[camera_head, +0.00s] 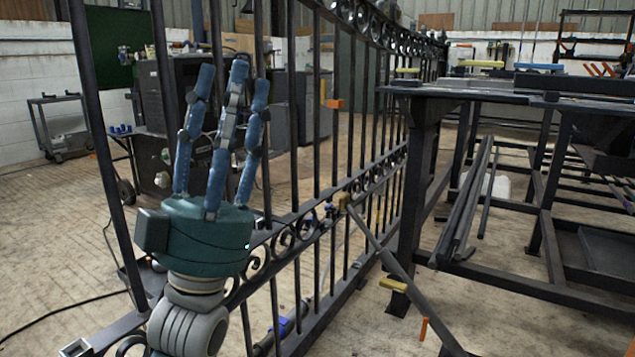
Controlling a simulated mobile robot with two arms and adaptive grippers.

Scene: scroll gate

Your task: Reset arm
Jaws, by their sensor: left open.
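My left gripper (220,130) is in the left half of the head view, on a grey wrist. It has a teal palm and three blue, jointed fingers pointing up. The fingers are spread a little and nothing shows between them. It stands in front of the black scroll gate (318,110) and hides some of its bars and scrolls. I cannot tell whether it touches the gate. My right gripper is not in view.
A dark metal workbench (460,92) stands right of the gate, with long bars on its lower frame. A slanted brace (385,250) with a yellow clamp (392,285) is beside the gate. Dark cabinets (180,100) and a cart (62,130) stand behind. Floor shows at left.

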